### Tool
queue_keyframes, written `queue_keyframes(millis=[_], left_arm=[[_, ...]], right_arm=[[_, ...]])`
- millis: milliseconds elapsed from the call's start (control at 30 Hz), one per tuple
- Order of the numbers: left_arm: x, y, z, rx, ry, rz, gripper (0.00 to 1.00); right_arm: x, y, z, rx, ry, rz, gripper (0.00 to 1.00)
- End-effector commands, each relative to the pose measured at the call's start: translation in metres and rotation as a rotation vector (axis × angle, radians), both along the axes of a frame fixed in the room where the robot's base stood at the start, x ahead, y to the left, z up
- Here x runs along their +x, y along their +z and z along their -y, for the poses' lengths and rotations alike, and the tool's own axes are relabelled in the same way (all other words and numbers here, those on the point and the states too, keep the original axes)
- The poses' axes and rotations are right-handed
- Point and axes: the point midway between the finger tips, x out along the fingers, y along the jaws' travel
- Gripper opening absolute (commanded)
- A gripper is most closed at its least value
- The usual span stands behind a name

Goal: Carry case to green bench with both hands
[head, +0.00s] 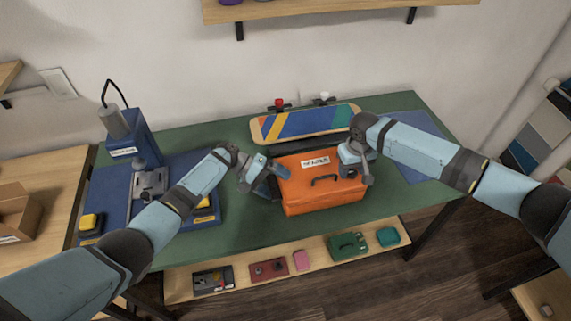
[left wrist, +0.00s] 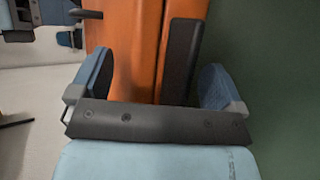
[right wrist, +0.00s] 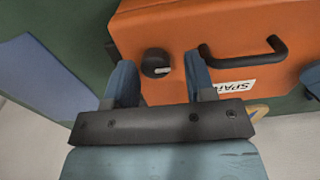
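My right gripper (head: 356,167) is over the case's right part. In the right wrist view its fingers are apart, with a dark knob (right wrist: 156,62) of the case between them; contact is unclear. The case's handle (right wrist: 245,55) lies beside it.
A skateboard deck (head: 305,122) stands behind the case. Another blue mat (head: 415,165) lies on the right. A lower shelf (head: 245,285) holds several small items.

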Motion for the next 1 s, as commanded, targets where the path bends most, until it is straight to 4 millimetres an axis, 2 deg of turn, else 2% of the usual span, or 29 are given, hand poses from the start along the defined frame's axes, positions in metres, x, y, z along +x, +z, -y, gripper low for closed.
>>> queue_keyframes(millis=[367,467,800,1000], left_arm=[[0.004,0.008,-0.004,-0.007,0.003,0.007,1.0],[0.008,0.014,-0.015,-0.007,0.002,0.006,1.0],[0.025,0.048,-0.075,-0.005,0.002,0.007,1.0],[0.03,0.06,-0.096,-0.005,0.002,0.005,1.0]], right_arm=[[-0.002,-0.003,0.003,-0.006,-0.002,-0.006,0.55],[-0.002,-0.003,0.003,-0.007,-0.002,-0.007,0.55],[-0.002,-0.004,0.003,-0.007,-0.003,-0.007,0.55],[-0.002,-0.004,0.003,-0.007,-0.003,-0.007,0.55]])
